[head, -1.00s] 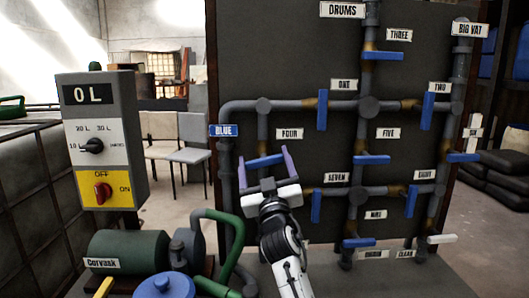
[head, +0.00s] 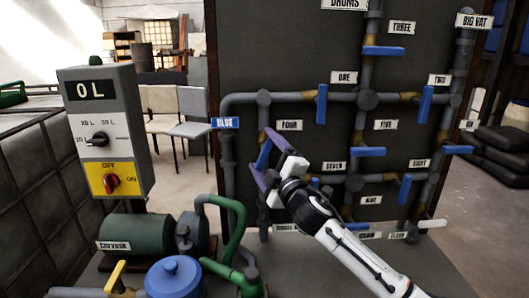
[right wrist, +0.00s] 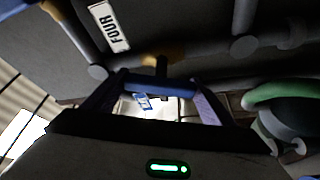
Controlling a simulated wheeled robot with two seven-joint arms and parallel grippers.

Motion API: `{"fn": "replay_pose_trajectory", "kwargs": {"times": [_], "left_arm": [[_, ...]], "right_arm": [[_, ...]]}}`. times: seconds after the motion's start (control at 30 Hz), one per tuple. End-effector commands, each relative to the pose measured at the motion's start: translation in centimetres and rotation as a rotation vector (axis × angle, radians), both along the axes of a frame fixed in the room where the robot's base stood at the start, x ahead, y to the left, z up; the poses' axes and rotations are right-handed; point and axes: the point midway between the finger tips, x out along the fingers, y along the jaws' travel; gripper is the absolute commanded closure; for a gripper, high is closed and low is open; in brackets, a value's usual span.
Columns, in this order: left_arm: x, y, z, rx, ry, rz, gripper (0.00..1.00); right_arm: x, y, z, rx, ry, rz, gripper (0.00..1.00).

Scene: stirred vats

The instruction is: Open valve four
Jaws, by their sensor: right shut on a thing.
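Valve four has a blue lever (head: 264,154) on the upright pipe left of the FOUR label (head: 289,125). In the head view the lever is steeply tilted, its top leaning right, closer to the pipe's line than across it. My right gripper (head: 265,156) is shut on this lever, with its purple fingers at either end. In the right wrist view the lever (right wrist: 158,88) spans between the fingers, below the FOUR label (right wrist: 109,26). The fingers partly hide the lever's ends. My left gripper is not in view.
Other blue levers stand close by on the pipe board, such as valve one's (head: 321,104) and valve seven's, partly behind my right arm. A grey control box (head: 105,130) reads 0 L. A green pump (head: 137,234) and a blue-lidded vessel (head: 174,277) stand at lower left.

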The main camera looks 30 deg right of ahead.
Motion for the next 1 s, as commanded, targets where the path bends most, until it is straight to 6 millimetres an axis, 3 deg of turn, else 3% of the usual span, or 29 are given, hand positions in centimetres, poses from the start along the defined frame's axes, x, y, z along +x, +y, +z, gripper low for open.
{"fn": "replay_pose_trajectory", "kwargs": {"times": [0.5,1.0], "left_arm": [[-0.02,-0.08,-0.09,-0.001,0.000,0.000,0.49],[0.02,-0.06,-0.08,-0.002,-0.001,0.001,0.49]], "right_arm": [[0.02,-0.02,0.06,-0.294,0.176,-0.001,0.44],[0.03,0.06,-0.04,-0.348,0.211,0.000,0.44]]}}
